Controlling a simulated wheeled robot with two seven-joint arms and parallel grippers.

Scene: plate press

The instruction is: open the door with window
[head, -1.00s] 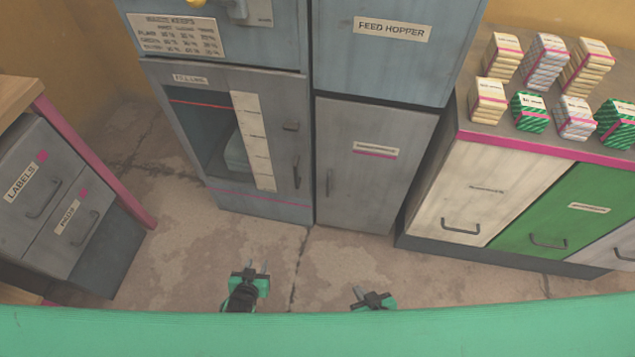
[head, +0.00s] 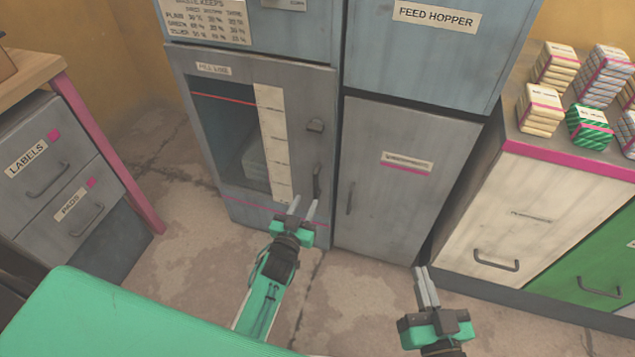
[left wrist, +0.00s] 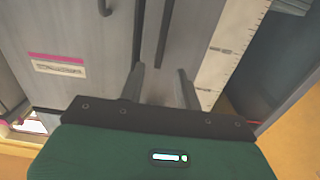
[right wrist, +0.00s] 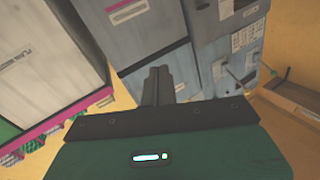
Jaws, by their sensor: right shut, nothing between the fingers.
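The door with window (head: 326,105) is grey, with a dark glass pane (head: 230,140) and a pale scale strip, and it is shut. My left gripper (head: 302,206) is open and empty in front of the handle's lower end. In the left wrist view a dark bar that looks like this handle (left wrist: 165,35) stands beyond the parted fingers. Contact cannot be seen. My right gripper (head: 421,272) is shut and empty, low in front of the plain grey door; its closed fingers show in the right wrist view (right wrist: 157,75).
A plain grey door (head: 400,205) with its own handle adjoins on the right, under the feed hopper (head: 420,55). A drawer cabinet (head: 545,190) stands at right with stacked packs on top. The labels drawers (head: 45,150) are at left. The floor between is clear.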

